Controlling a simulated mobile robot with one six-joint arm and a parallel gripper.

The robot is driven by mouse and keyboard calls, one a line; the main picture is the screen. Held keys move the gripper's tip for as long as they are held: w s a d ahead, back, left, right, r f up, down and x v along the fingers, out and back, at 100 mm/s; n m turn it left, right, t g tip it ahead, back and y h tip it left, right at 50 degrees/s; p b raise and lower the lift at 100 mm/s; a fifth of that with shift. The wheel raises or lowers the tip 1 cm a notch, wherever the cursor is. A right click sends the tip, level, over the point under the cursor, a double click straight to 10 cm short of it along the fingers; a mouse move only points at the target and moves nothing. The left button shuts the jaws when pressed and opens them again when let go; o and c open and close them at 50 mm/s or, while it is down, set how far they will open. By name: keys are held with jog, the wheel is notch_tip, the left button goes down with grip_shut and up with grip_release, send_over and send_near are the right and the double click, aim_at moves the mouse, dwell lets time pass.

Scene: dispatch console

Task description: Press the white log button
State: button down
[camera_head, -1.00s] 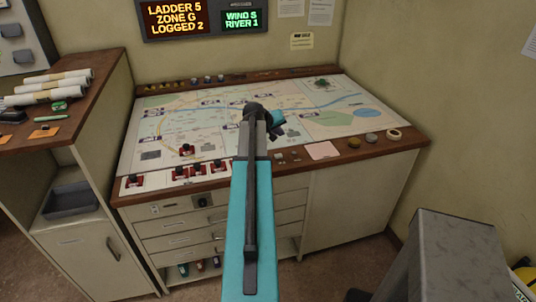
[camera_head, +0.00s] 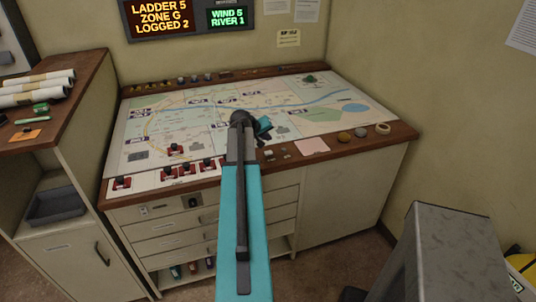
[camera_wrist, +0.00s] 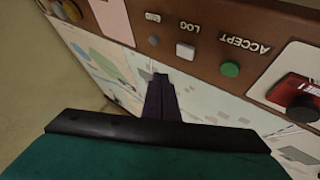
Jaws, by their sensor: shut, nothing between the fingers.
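The white log button (camera_wrist: 185,51) sits on the brown wooden rail in the wrist view, with the upside-down label LOG beside it. My gripper (camera_wrist: 160,79) is shut and empty. Its dark fingertips appear just short of the rail, close to the white button and a little left of it in that view. I cannot tell its height above the surface, but no contact shows. In the head view my gripper (camera_head: 263,130) is over the front part of the map table, mostly behind my arm.
A green ACCEPT button (camera_wrist: 230,68) and a grey button (camera_wrist: 153,40) flank the white one. A red block with a black knob (camera_wrist: 303,99) lies nearby. The map table (camera_head: 340,120) is mostly flat and open. A pink note (camera_head: 312,146) lies on the front rail.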

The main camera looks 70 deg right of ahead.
aim_at(267, 153)
jog(key=shift+f+b, duration=1.15)
jog(key=shift+f, duration=1.15)
dwell(0.4)
jog(key=shift+f+b, duration=0.35)
jog(key=shift+f+b, duration=0.35)
jog(key=shift+f, duration=0.1)
dwell(0.9)
jog(key=shift+r, duration=0.15)
jog(key=shift+r+p, duration=0.35)
jog(key=shift+r, duration=0.35)
jog(key=shift+r, duration=0.1)
dwell(0.3)
jog(key=shift+r+p, duration=1.15)
jog(key=shift+r, duration=1.25)
